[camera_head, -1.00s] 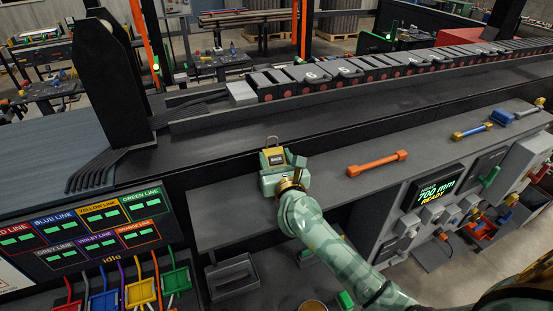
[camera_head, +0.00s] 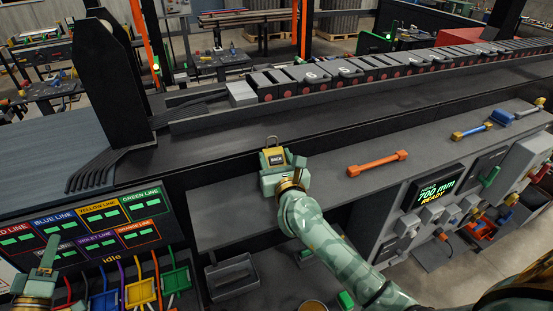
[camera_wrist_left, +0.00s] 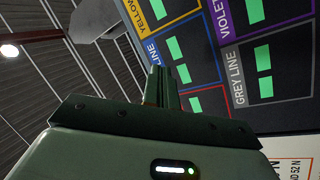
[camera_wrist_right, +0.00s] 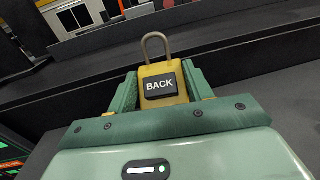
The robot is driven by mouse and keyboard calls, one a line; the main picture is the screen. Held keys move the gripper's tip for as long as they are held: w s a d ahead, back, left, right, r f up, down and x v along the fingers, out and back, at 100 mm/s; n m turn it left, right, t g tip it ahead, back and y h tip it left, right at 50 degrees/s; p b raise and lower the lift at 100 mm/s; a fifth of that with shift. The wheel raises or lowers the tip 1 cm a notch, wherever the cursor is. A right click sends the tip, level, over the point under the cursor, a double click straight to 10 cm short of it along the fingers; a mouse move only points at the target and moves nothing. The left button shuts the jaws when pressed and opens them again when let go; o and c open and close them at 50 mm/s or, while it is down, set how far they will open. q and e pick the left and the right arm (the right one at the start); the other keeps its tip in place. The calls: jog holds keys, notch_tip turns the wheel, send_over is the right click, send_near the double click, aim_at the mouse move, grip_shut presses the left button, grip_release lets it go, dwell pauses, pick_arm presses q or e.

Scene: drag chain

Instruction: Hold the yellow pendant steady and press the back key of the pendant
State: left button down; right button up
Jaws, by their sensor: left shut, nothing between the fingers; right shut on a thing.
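The yellow pendant (camera_head: 274,152) is upright on the grey bench, with a metal loop on top. In the right wrist view the pendant (camera_wrist_right: 158,100) shows a black key marked BACK (camera_wrist_right: 160,85) facing the camera. My right gripper (camera_head: 283,165) is shut on the pendant, one finger on each side, as the right wrist view (camera_wrist_right: 160,95) shows. My left gripper (camera_head: 48,253) is at the lower left, in front of the line display, far from the pendant. Its fingers (camera_wrist_left: 161,85) are together and empty.
The line display (camera_head: 95,232) with coloured panels stands at the left, with coloured connectors below it. An orange bar tool (camera_head: 377,163) lies on the bench (camera_head: 225,205) to the right. The black machine bed (camera_head: 215,145) runs behind the pendant.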

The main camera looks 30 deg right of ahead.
aim_at(275, 159)
pick_arm(q)
jog(key=s+d+r+m+g+h, duration=0.1)
jog(key=d+r+m+g+h, duration=0.45)
jog(key=d, duration=0.95)
jog(key=s+d+r+m+g+h, duration=0.15)
jog(key=d+r+m+h, duration=0.6)
jog(key=d, duration=0.85)
jog(key=s+d+r+m+g+y, duration=0.1)
jog(key=s+d+g+y, duration=0.1)
jog(key=d, duration=0.8)
jog(key=s+d+m+g+y, duration=0.2)
jog(key=s+d+g+y, duration=0.1)
jog(key=d+y, duration=0.4)
jog(key=d+g, duration=0.1)
jog(key=d, duration=0.2)
jog(key=shift+d+r+m, duration=0.3)
jog(key=shift+r, duration=0.05)
jog(key=shift+w+d+f, duration=0.15)
jog(key=shift+w+f, duration=0.75)
jog(key=shift+f, duration=0.25)
jog(key=shift+w+d+f, duration=0.15)
jog(key=shift+w+f, duration=0.75)
jog(key=shift+f, duration=0.25)
jog(key=shift+w+d+f, duration=0.15)
jog(key=shift+w+f, duration=0.75)
jog(key=shift+f, duration=0.25)
jog(key=shift+f, duration=0.15)
jog(key=shift+w+f, duration=0.2)
jog(key=shift+w, duration=0.05)
